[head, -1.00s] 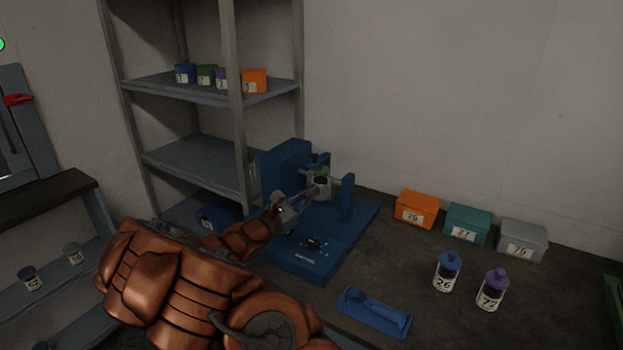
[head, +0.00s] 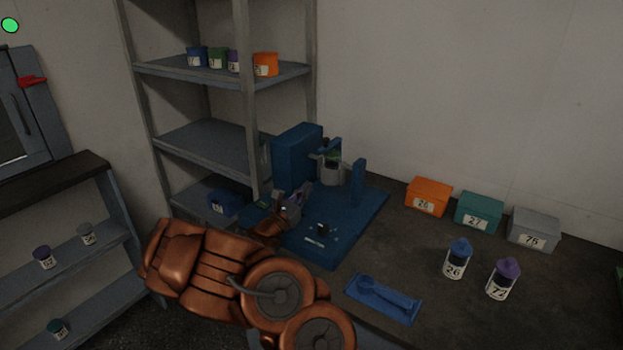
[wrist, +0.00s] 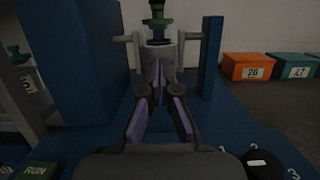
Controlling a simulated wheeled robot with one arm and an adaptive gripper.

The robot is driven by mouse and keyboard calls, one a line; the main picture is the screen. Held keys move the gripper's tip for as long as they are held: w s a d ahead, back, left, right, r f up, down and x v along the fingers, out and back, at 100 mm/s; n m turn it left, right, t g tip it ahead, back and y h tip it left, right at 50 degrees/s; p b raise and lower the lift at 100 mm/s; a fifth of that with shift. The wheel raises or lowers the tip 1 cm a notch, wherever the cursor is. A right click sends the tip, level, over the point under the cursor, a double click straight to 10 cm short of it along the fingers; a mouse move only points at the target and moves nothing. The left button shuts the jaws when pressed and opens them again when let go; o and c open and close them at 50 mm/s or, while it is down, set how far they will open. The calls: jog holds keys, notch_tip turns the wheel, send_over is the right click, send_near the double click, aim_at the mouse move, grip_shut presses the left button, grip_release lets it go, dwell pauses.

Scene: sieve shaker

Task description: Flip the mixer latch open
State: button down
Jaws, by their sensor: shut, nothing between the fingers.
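The mixer is a blue machine with a flat base (head: 345,232), a tall block on its left and a slim post (head: 358,183) on its right. Between them a grey cup-like holder (head: 331,173) sits on a cross bar, with green and dark parts on top. A small blue bar (head: 329,147) sticks up at a slant there; I cannot tell for sure whether it is the latch. My gripper (head: 301,193) is shut and empty, low in front of the holder. In the wrist view its purple-padded fingertips (wrist: 159,72) overlap the holder's front (wrist: 158,54); contact is unclear.
Buttons and a dial (wrist: 262,163) lie on the base's front. To the right are orange (head: 429,196), teal (head: 479,212) and grey (head: 533,229) boxes, two lidded jars, and a blue tray (head: 384,299) in front. A metal shelf (head: 213,68) stands behind left.

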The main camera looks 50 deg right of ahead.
jog(key=p, duration=0.2)
send_near(331, 142)
jog(key=d+f, duration=0.2)
jog(key=f, duration=0.1)
jog(key=d+f, duration=0.1)
jog(key=shift+s+f, duration=0.3)
jog(key=shift+s, duration=0.1)
jog(key=r, duration=0.1)
jog(key=r+p, duration=0.1)
jog(key=r, duration=0.1)
jog(key=shift+w+d, duration=0.15)
jog(key=shift+d, duration=0.1)
jog(key=shift+r, duration=0.5)
jog(key=shift+r+p, duration=0.15)
jog(key=shift+p, duration=0.2)
